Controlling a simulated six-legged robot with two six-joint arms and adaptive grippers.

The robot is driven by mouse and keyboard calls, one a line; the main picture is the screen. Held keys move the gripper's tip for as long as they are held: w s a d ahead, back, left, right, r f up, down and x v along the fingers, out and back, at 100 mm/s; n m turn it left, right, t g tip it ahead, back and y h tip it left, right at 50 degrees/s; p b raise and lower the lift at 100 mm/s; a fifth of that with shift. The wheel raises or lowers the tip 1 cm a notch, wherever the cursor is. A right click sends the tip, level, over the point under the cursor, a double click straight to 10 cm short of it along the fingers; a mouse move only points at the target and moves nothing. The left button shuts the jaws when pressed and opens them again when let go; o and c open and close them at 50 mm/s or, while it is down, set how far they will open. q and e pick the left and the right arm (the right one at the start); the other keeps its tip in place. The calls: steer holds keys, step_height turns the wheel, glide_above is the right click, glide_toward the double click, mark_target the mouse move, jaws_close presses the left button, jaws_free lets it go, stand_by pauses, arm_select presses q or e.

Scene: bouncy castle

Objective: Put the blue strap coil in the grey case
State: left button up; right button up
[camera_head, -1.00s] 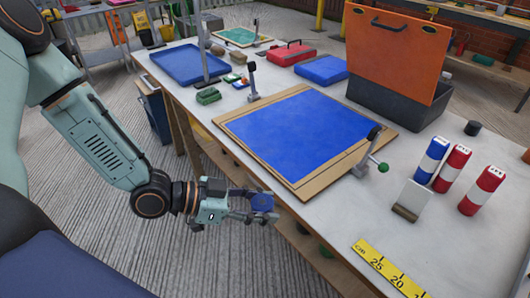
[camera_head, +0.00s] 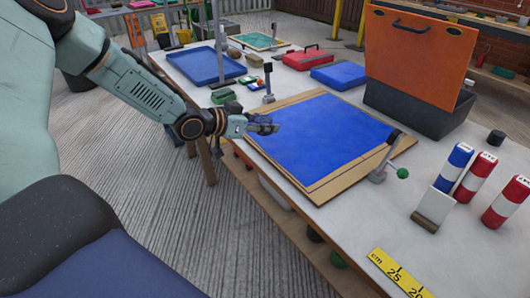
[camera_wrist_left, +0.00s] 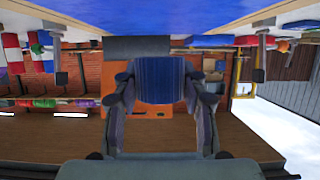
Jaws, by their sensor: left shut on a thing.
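My left gripper (camera_head: 264,126) is shut on the blue strap coil (camera_wrist_left: 160,78), which sits between its fingers in the left wrist view. In the head view they are over the near left edge of the blue panel, and the coil is hard to tell from that blue. The grey case (camera_head: 408,112) stands at the back right of the table with its orange lid (camera_head: 420,55) raised. The case is well to the right of the gripper, across the panel. Its inside is mostly hidden. My right gripper is not in view.
The wood-edged blue panel (camera_head: 320,145) lies between gripper and case, with upright clamps (camera_head: 380,172) at its edges. Red, white and blue cylinders (camera_head: 475,178) stand at the right. A blue tray (camera_head: 205,68), red box (camera_head: 300,57) and blue box (camera_head: 338,75) lie further back.

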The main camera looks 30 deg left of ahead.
mark_target(264, 154)
arm_select(q)
step_height(264, 154, down, 4)
steer(key=shift+s+a+r+b, duration=0.1)
steer(key=shift+b, duration=0.5)
step_height(264, 154, down, 4)
steer(key=shift+r+b, duration=0.2)
steer(key=shift+b, duration=0.65)
steer(key=shift+f, duration=0.25)
steer(key=o, duration=1.1)
steer(key=shift+f, duration=0.1)
steer(key=shift+o, duration=0.3)
